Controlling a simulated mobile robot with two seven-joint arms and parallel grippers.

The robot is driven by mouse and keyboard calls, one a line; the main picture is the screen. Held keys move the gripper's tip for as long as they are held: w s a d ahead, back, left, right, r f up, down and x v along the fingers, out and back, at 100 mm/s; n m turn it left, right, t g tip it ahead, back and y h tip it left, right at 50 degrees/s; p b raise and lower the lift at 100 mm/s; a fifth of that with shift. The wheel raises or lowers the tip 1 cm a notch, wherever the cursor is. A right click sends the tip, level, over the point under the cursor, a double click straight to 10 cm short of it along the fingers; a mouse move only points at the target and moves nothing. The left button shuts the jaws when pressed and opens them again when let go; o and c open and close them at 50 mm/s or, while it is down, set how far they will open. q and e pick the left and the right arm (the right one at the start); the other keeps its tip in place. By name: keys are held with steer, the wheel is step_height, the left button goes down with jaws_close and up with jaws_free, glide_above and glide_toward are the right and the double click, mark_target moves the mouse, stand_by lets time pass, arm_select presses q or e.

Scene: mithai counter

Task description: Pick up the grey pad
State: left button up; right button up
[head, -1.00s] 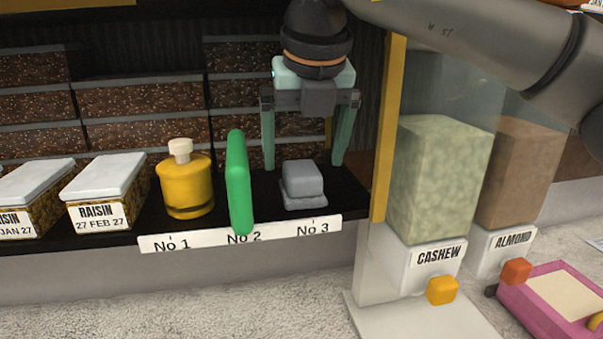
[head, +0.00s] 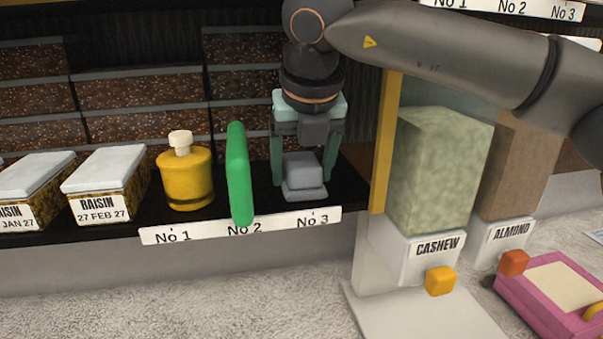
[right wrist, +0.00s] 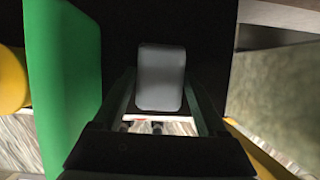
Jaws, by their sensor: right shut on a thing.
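The grey pad (head: 304,174) is a small grey block on a wider grey base, above the No 3 label on the dark shelf. My right gripper (head: 306,184) comes down from above with its two fingers shut on the pad's sides. In the right wrist view the pad (right wrist: 160,78) shows between the fingers (right wrist: 163,100). I cannot tell whether the pad is clear of the shelf. My left gripper is not in view.
A green upright board (head: 240,175) stands close left of the pad, at No 2. A yellow bottle (head: 185,178) stands at No 1. A yellow post (head: 386,145) and the cashew dispenser (head: 438,165) are to the right.

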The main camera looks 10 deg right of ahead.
steer(key=c, duration=0.7)
steer(key=shift+b, duration=0.5)
steer(key=shift+s+a+r+b, duration=0.15)
steer(key=shift+s+b, duration=1.35)
steer(key=shift+s, duration=3)
steer(key=shift+s+a+b, duration=0.15)
steer(key=shift+s+b, duration=1.35)
steer(key=shift+s, duration=3)
